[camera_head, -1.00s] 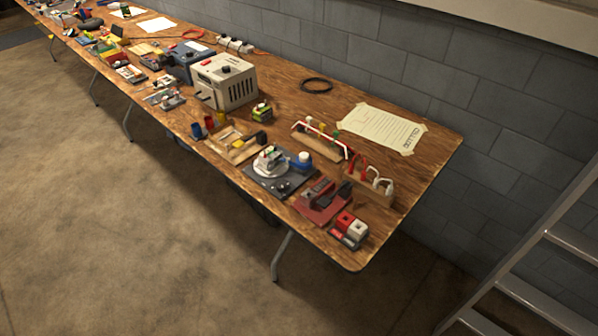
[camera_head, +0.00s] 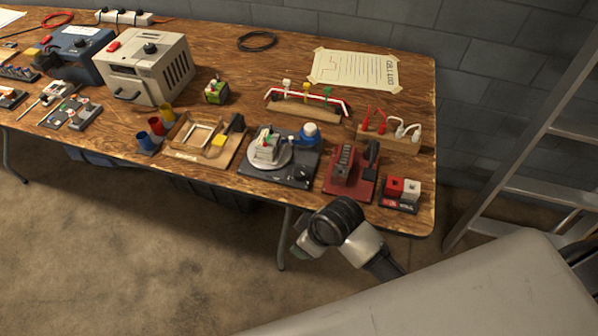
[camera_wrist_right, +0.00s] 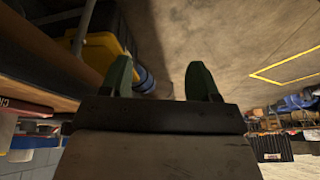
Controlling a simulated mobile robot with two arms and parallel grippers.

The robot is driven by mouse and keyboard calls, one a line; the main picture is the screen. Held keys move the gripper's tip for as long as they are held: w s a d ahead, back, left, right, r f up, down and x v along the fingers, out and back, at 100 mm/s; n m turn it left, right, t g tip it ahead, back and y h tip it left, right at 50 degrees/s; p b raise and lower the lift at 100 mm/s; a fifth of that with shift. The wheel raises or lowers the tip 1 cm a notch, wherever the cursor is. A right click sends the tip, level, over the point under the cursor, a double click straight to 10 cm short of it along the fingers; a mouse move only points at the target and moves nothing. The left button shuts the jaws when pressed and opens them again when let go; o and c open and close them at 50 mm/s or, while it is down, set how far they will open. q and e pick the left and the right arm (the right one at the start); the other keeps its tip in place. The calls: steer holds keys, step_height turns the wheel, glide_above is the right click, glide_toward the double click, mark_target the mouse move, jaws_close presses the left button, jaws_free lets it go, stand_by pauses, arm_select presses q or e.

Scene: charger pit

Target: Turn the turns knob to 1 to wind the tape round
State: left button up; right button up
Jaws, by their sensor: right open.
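A dark grey base (camera_head: 272,178) stands near the table's front edge in the head view. It carries a round white turntable (camera_head: 256,157) with a small block (camera_head: 266,145) on top. A blue tape roll (camera_head: 309,132) with a white top sits at its back right. A small black knob (camera_head: 299,172) is at its front right; its marks are too small to read. My right gripper (camera_wrist_right: 161,82) is open and empty in the wrist view. In the head view my right arm is in front of the table edge, below the base, touching nothing there. My left gripper is not seen.
A red device (camera_head: 339,186) and a red-and-white block (camera_head: 401,190) stand right of the base. A wooden tray (camera_head: 190,156) is on its left. Wooden racks (camera_head: 305,112) with coloured leads stand behind. A ladder (camera_head: 560,130) leans at the right.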

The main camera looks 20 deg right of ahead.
mark_target(301, 171)
steer(key=w+r+n, duration=0.3)
steer(key=n, duration=0.1)
steer(key=w+a+r+n+g+h, duration=0.1)
steer(key=w+r+n, duration=0.3)
steer(key=w+r+n+g, duration=0.1)
steer(key=w+r+n, duration=0.2)
steer(key=w+r, duration=0.1)
steer(key=shift+w+a+r+n+b, duration=0.1)
steer(key=shift+a+n+b, duration=0.1)
steer(key=shift+n+b, duration=0.15)
steer(key=w+d+r+n+g+h, duration=0.1)
steer(key=w+d+r+n+h, duration=0.15)
steer(key=w+d+r, duration=0.2)
steer(key=f, duration=0.6)
steer(key=f+b, duration=0.1)
steer(key=f, duration=0.2)
steer(key=shift+s+d+f, duration=0.1)
steer(key=shift+s+f, duration=0.25)
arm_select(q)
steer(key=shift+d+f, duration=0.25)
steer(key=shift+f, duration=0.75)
